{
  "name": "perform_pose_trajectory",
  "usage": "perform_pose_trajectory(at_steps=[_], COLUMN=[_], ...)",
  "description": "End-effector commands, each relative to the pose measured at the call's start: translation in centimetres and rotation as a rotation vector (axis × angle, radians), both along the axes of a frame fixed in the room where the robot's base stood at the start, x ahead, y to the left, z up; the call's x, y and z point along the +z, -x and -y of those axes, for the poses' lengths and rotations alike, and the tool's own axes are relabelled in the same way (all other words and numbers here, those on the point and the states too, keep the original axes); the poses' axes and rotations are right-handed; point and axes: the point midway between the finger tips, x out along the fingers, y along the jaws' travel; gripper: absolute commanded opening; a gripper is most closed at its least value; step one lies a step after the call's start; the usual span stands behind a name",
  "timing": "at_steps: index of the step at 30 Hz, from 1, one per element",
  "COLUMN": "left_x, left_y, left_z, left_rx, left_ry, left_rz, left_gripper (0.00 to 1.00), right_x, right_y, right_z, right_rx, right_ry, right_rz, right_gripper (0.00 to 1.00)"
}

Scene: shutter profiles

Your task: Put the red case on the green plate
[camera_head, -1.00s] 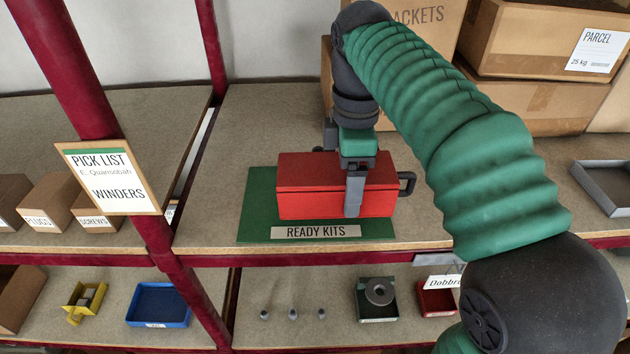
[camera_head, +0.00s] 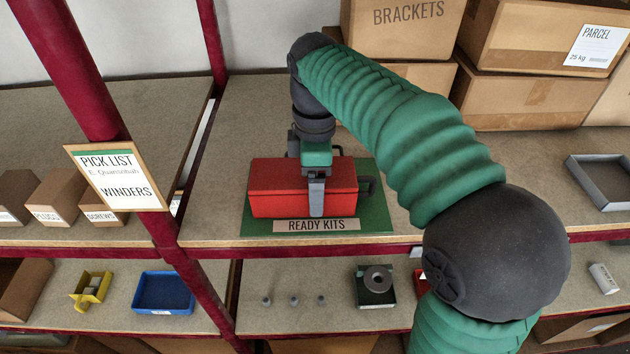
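The red case (camera_head: 275,192) is over the green plate (camera_head: 380,212), which has a "READY KITS" label along its front edge. The case is roughly level, toward the plate's left side, with green showing to its right. I cannot tell whether it rests on the plate or hangs just above. A dark handle (camera_head: 371,186) sticks out at its right end. My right gripper (camera_head: 316,190) comes from above and is shut across the case, one grey finger down its front face; the other finger is hidden behind. My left gripper is not in view.
Cardboard boxes (camera_head: 405,27) are stacked at the back right. A grey tray (camera_head: 600,184) lies at the far right. A red post with a pick list sign (camera_head: 116,178) stands left of the plate.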

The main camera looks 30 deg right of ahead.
Motion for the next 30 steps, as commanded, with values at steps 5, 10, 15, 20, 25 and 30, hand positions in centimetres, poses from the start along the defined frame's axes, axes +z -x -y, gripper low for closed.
perform_pose_trajectory(at_steps=[5, 10, 15, 20, 25, 30], left_x=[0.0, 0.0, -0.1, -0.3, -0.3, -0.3], left_y=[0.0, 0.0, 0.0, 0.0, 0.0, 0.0], left_z=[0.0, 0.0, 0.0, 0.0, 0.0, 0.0], left_rx=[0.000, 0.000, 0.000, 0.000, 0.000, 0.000], left_ry=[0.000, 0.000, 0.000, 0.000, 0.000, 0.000], left_rz=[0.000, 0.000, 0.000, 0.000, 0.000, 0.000], left_gripper=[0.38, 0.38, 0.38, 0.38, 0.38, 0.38], right_x=[0.0, 0.0, 0.8, 4.1, 6.9, 7.6], right_y=[0.0, -0.1, -0.2, -0.2, -0.2, -0.1], right_z=[0.0, 0.0, 0.0, 0.0, 0.0, 0.0], right_rx=[0.000, 0.000, 0.000, 0.000, 0.000, 0.000], right_ry=[0.000, 0.000, 0.001, 0.001, 0.001, 0.000], right_rz=[-0.001, -0.001, 0.002, 0.004, 0.001, -0.001], right_gripper=[0.99, 1.00, 1.00, 1.00, 1.00, 1.00])
